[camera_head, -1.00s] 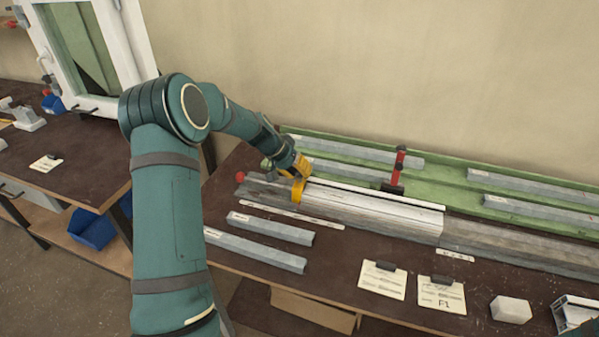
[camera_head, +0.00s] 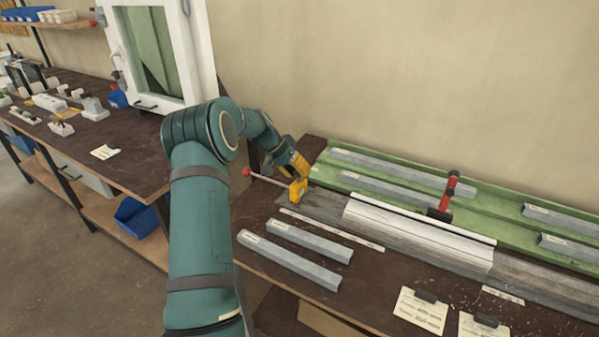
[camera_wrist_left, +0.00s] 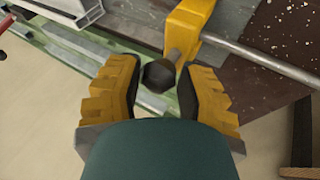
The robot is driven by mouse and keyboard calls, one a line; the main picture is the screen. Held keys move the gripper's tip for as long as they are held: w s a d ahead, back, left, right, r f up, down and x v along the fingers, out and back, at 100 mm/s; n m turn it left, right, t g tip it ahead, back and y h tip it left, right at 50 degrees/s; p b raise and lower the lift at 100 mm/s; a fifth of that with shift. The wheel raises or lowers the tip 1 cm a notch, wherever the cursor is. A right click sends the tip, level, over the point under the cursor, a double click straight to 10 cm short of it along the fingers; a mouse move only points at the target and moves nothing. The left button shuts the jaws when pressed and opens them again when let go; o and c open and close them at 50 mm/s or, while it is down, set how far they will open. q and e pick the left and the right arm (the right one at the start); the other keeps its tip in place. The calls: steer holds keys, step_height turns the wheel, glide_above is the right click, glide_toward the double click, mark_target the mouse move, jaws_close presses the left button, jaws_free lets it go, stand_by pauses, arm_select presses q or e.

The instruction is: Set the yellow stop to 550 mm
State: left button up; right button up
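The yellow stop (camera_head: 298,190) sits at the left end of the grey rail (camera_head: 325,207). A thin rod with a red knob (camera_head: 247,172) sticks out from it to the left. A white profile (camera_head: 420,233) lies on the rail to the right, with a gap between its left end and the stop. My left gripper (camera_head: 296,170) is behind and above the stop. In the left wrist view its yellow fingers (camera_wrist_left: 158,85) stand close on both sides of the stop's dark knob (camera_wrist_left: 158,76). My right gripper is out of view.
A red-handled clamp (camera_head: 446,195) stands behind the profile. Green trays (camera_head: 330,160) with grey bars run along the wall. Two loose bars (camera_head: 290,262), a pale scale strip (camera_head: 330,230) and clipboards (camera_head: 420,310) lie in front of the rail.

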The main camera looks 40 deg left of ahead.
arm_select(q)
steer(key=shift+o, duration=1.3)
steer(key=shift+w+f, duration=0.1)
steer(key=v, duration=1.2)
